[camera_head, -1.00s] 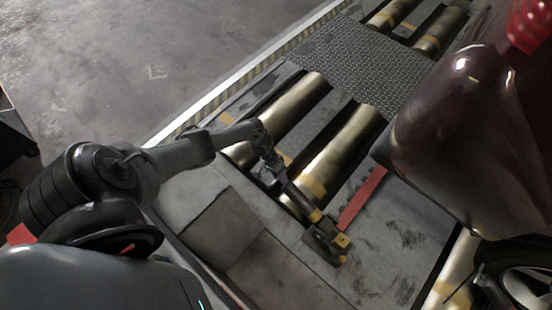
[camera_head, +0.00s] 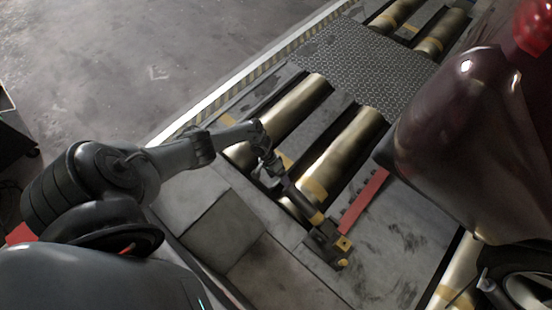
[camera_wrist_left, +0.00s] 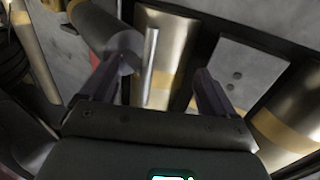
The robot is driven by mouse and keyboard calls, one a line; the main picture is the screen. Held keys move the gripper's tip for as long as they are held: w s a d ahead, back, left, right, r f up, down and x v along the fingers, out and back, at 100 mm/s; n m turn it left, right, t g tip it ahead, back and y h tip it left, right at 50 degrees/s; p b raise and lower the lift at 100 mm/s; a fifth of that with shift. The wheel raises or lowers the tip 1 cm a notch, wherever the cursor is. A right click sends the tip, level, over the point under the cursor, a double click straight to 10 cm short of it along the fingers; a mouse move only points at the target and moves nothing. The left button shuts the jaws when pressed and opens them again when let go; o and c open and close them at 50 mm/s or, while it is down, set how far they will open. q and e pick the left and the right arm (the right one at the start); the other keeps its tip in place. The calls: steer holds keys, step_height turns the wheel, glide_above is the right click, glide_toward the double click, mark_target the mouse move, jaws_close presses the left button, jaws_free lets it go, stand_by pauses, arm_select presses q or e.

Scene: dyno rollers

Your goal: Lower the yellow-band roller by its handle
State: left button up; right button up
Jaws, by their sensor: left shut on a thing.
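The yellow-band roller (camera_head: 346,144) is a brass cylinder between dark slots in the grey floor plate, with a yellow band near its lower end. A dark handle bar (camera_head: 304,203) slants beside that end, down to a dark bracket with yellow parts (camera_head: 329,241). My left gripper (camera_head: 272,180) is at the upper end of this bar. In the left wrist view the two fingers (camera_wrist_left: 164,88) stand apart around a thin silvery rod (camera_wrist_left: 150,68), and a thick dark cylinder (camera_wrist_left: 106,32) lies by the left finger. The exact contact is hard to see. My right gripper is out of view.
A second brass roller (camera_head: 292,108) lies parallel on the left. A red strip (camera_head: 364,198) lies right of the bar. A dark red car body (camera_head: 470,140) with a wheel (camera_head: 525,285) fills the right side. Open concrete floor (camera_head: 140,70) lies at upper left.

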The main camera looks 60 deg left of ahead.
arm_select(q)
steer(key=shift+s+f, duration=0.55)
steer(key=shift+f, duration=0.15)
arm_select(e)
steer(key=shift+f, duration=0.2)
arm_select(q)
steer(key=shift+w+r+p, duration=0.1)
steer(key=shift+r+p, duration=0.4)
steer(key=shift+r, duration=0.05)
steer(key=shift+c, duration=1)
step_height(320, 180, up, 4)
steer(key=p, duration=0.3)
steer(key=shift+w+f, duration=0.1)
steer(key=shift+w, duration=0.05)
steer(key=shift+c, duration=0.9)
steer(key=w+a+p+v, duration=0.1)
steer(key=p+v, duration=0.2)
steer(key=v, duration=0.4)
steer(key=shift+s+a+p, duration=0.35)
steer(key=shift+s+p, duration=0.05)
steer(key=shift+s, duration=0.05)
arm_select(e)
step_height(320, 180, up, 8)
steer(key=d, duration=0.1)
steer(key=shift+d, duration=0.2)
arm_select(q)
steer(key=shift+d, duration=0.1)
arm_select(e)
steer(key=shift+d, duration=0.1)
